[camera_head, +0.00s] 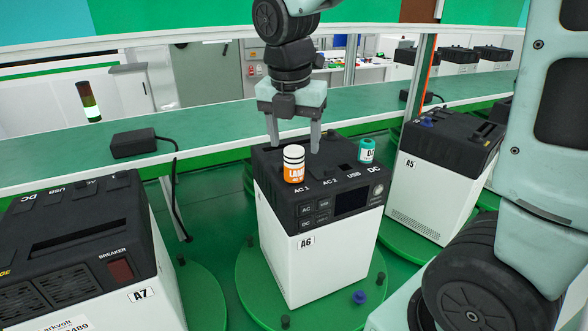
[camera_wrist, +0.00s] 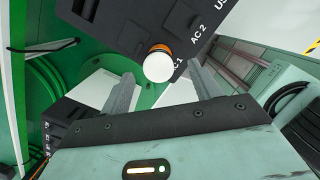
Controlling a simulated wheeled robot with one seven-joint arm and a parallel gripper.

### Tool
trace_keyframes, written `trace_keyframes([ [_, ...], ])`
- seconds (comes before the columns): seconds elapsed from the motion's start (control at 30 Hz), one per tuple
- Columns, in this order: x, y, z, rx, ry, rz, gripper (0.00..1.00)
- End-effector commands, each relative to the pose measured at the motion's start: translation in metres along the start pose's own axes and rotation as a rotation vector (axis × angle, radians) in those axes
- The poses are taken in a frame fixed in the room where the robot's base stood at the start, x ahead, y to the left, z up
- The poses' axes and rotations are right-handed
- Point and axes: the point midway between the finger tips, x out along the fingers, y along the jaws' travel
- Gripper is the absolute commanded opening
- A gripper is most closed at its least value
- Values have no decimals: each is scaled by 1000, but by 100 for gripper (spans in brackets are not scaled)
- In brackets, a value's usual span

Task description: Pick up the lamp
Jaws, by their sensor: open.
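The lamp (camera_head: 293,164) is a small upright cylinder with an orange lower part lettered "LAM…", black bands and a white top. It stands on the black top of the white unit A6 (camera_head: 318,250), by the AC 1 mark. In the wrist view the lamp's round white top (camera_wrist: 158,66) shows between the fingers. My gripper (camera_head: 294,147) is open and empty, pointing down just above the lamp, a finger to each side. It also shows in the wrist view (camera_wrist: 160,80). I cannot tell the exact height gap.
A teal cylinder (camera_head: 367,150) stands on A6 near the DC mark. Units A7 (camera_head: 143,294) and A5 (camera_head: 408,163) stand left and right. A black adapter (camera_head: 134,143) with a cable lies on the green bench (camera_head: 60,168) behind. Small pegs rim the green turntable (camera_head: 250,290).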

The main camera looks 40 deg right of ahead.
Motion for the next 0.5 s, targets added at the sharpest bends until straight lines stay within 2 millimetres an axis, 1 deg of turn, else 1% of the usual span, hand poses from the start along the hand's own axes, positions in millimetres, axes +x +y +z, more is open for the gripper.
trace_keyframes([
  [0.17,14,0,0,0,3,-4,63],
  [0.3,35,1,0,-1,3,-5,63],
  [0.4,47,2,0,0,2,-2,63],
  [0.5,53,2,0,0,1,0,63],
])
